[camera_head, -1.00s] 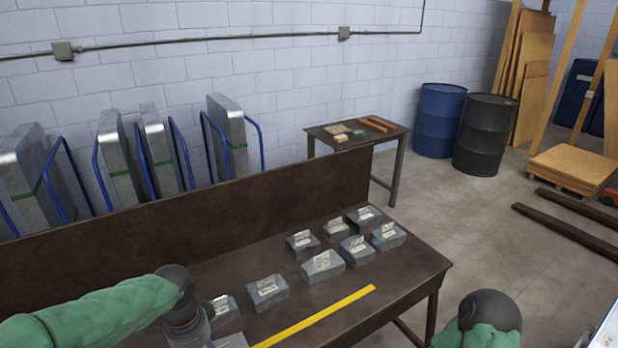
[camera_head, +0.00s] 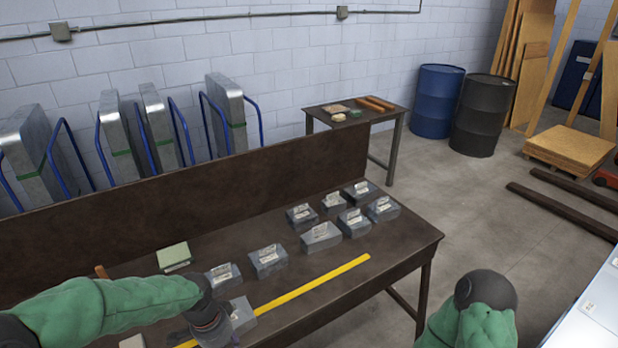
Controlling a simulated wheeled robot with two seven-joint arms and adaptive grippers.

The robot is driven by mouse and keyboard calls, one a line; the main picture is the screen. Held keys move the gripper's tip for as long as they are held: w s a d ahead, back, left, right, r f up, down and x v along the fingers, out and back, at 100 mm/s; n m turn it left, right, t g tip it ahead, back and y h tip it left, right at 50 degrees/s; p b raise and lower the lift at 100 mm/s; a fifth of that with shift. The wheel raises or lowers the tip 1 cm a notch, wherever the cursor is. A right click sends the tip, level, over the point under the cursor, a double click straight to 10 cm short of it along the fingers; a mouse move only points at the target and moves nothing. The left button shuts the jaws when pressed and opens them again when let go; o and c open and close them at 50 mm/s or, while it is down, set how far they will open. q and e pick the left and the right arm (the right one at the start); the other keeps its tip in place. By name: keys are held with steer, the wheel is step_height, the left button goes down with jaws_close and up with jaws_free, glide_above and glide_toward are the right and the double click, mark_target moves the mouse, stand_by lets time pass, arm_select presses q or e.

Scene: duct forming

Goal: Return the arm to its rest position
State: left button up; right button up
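My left arm in its green sleeve (camera_head: 115,305) reaches in from the left over the front left of the dark workbench (camera_head: 390,262). Its dark wrist (camera_head: 208,312) is above the bench, close to a grey block and the yellow strip (camera_head: 315,285). My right arm (camera_head: 480,310) shows at the lower right, with a dark rounded joint and green sleeve, beside the bench's right end. The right gripper is outside the view.
Several grey labelled blocks (camera_head: 321,237) stand on the bench. A pale green block (camera_head: 174,256) lies at the left near the backboard (camera_head: 150,210). A small table (camera_head: 345,107), a blue drum (camera_head: 437,100) and a black drum (camera_head: 483,115) stand behind.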

arm_select(q)
steer(key=s+d+f+n+h, duration=0.1)
steer(key=s+d+f+n, duration=0.2)
steer(key=f, duration=0.5)
steer(key=s+d+f+n, duration=0.4)
steer(key=s+f+n, duration=0.1)
steer(key=f, duration=0.3)
steer(key=s+d+f+n+h, duration=0.1)
steer(key=s+d+f+n, duration=0.2)
steer(key=f, duration=0.5)
steer(key=shift+s+d+f+n+h, duration=0.15)
steer(key=shift+s+f+n+h, duration=0.2)
steer(key=shift+s+n, duration=0.3)
